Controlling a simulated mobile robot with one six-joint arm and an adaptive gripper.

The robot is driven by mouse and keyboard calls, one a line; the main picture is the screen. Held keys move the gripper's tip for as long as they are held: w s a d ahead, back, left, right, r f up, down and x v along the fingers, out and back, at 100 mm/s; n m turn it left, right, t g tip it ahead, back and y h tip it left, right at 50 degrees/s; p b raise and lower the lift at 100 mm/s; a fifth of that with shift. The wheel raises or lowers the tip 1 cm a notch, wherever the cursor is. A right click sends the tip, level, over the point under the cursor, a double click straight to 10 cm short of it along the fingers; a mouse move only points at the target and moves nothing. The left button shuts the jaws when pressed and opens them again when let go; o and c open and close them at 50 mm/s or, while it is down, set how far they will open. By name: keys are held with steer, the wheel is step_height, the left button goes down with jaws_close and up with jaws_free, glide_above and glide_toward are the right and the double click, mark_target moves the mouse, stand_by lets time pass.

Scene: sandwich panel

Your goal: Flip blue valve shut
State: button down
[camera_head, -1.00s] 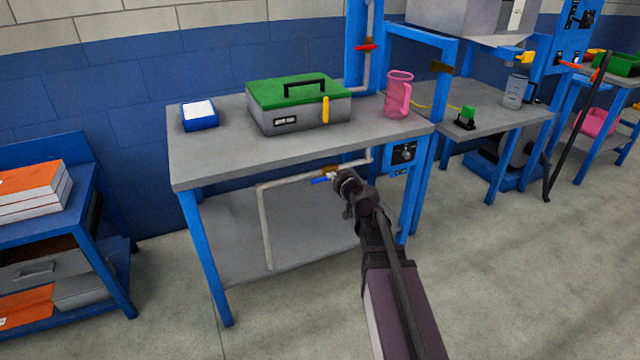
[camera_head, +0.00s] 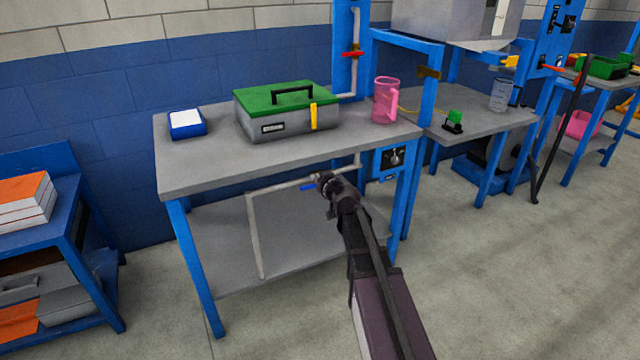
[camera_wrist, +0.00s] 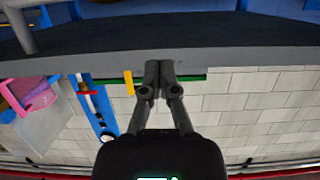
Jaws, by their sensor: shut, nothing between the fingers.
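The blue valve handle (camera_head: 307,187) sits on the grey pipe (camera_head: 257,235) under the front bench, and points left from the pipe. My gripper (camera_head: 325,182) is just right of the handle in the head view, at the height of the bench underside. The head view does not show whether it touches the handle. In the wrist view my gripper (camera_wrist: 159,68) has its two fingers together with nothing between them. I cannot make out the blue handle in the wrist view.
The grey bench top (camera_head: 220,170) is above my gripper and carries a green-lidded toolbox (camera_head: 285,110), a pink pitcher (camera_head: 384,102) and a blue box (camera_head: 186,124). A red valve (camera_head: 352,54) is on the upper pipe. A blue control panel (camera_head: 391,161) stands right of my gripper.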

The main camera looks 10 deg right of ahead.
steer(key=b, duration=0.1)
glide_above(313, 184)
steer(key=s+a, duration=0.2)
steer(key=f, duration=0.2)
step_height(313, 184, down, 3)
steer(key=b, duration=0.4)
steer(key=shift+d+f, duration=0.15)
steer(key=shift+f, duration=0.05)
steer(key=shift+d+f, duration=0.1)
steer(key=shift+d, duration=0.15)
